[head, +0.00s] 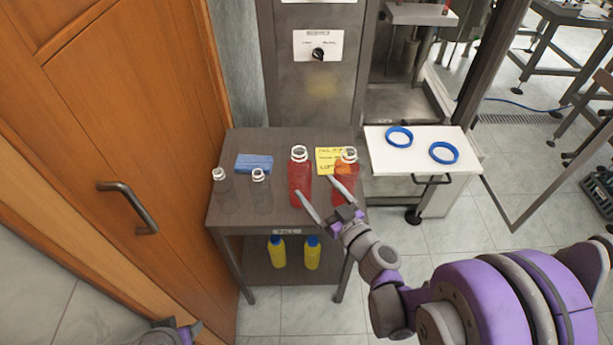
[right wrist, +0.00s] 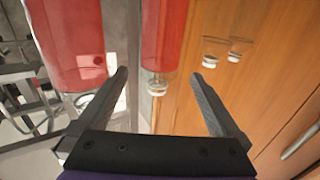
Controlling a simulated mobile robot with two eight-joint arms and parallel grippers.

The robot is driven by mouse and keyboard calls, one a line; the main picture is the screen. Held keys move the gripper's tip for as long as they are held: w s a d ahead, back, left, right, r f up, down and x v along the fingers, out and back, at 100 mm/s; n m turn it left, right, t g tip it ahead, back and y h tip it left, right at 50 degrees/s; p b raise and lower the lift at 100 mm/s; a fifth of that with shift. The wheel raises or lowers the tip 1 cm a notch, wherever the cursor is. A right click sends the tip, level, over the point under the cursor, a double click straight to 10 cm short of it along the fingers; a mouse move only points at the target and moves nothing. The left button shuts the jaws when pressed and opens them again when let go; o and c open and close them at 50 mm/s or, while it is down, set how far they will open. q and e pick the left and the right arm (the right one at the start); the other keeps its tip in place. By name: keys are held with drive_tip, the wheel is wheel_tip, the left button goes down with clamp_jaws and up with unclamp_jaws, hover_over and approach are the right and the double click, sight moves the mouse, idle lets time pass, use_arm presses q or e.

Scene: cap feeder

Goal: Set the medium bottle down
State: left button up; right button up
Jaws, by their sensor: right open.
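Two red-filled clear bottles with white necks stand upright on the grey table. The left red bottle (head: 300,181) and the right red bottle (head: 345,165) are similar in size; I cannot tell for sure which is the medium one. My right gripper (head: 316,186) is open in front of them, one finger overlapping each bottle in the head view. In the right wrist view, one red bottle (right wrist: 163,40) shows between the open fingers (right wrist: 158,75), and the other red bottle (right wrist: 72,45) is outside the left finger. A part of my left arm shows at the bottom edge; its fingers cannot be made out.
Two empty clear bottles (head: 221,187) (head: 262,192) and a blue block (head: 254,163) are on the grey table (head: 235,217). Two yellow bottles (head: 277,252) (head: 312,253) stand on its lower shelf. A wooden door (head: 130,120) flanks the left.

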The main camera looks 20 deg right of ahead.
drive_tip(key=s+a+f+g+y, duration=0.1)
drive_tip(key=s+a+f+g, duration=0.4)
drive_tip(key=s+a+g, duration=0.45)
drive_tip(key=s+d+f+m+g+h, duration=0.1)
drive_tip(key=s+d+m+g+h, duration=0.2)
drive_tip(key=s+d, duration=0.6)
drive_tip(key=s+h, duration=0.2)
drive_tip(key=shift+d+f+h, duration=0.3)
drive_tip(key=shift+f, duration=0.1)
drive_tip(key=shift+s, duration=0.15)
